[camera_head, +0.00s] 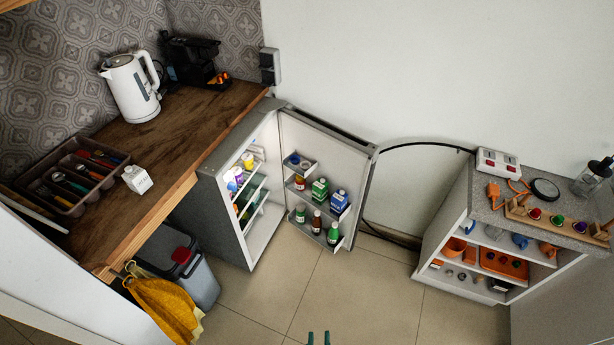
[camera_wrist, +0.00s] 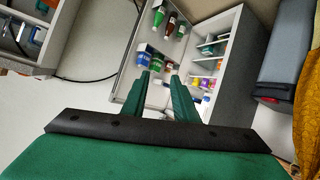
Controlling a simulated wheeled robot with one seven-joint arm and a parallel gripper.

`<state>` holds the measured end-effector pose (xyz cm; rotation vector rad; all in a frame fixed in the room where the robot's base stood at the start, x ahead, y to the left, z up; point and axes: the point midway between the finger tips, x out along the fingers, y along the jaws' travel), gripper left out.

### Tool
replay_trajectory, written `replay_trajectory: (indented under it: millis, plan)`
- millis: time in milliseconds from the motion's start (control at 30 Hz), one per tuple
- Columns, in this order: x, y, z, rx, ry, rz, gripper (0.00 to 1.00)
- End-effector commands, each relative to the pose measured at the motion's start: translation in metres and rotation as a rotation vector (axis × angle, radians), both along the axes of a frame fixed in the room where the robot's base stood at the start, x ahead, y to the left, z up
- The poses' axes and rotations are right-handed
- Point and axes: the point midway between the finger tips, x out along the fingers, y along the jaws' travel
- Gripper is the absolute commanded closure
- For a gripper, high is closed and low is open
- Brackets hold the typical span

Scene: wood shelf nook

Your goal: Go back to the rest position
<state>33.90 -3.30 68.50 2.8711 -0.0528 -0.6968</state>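My gripper (camera_head: 318,338) shows only as two green fingertips at the bottom edge of the head view, over the floor. In the wrist view its two green fingers (camera_wrist: 159,75) stand apart with nothing between them, so it is open and empty. It touches nothing that I can see. The rest of my arm is outside the head view. The small fridge (camera_head: 209,200) stands with its door (camera_head: 333,150) wide open beyond the gripper. The fridge also shows, tilted, in the wrist view (camera_wrist: 236,92).
A wooden counter (camera_head: 160,145) at left holds a kettle (camera_head: 132,88), a cutlery tray (camera_head: 70,208) and a white carton (camera_head: 137,179). A bin (camera_head: 198,285) and yellow towel (camera_head: 165,305) are below. A low shelf unit (camera_head: 452,215) is at right. The middle floor (camera_head: 350,290) is clear.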

Motion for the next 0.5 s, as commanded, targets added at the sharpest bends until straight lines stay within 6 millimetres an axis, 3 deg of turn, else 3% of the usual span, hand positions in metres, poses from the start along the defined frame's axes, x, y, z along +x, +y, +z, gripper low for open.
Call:
replay_trajectory:
  millis: [33,200,500]
  plan:
    - [-0.017,0.005,0.014,0.014,-0.018,0.001,0.73]
    - [-0.056,0.017,0.069,0.070,-0.097,0.002,0.73]
    - [-0.100,0.031,0.161,0.162,-0.212,0.010,0.73]
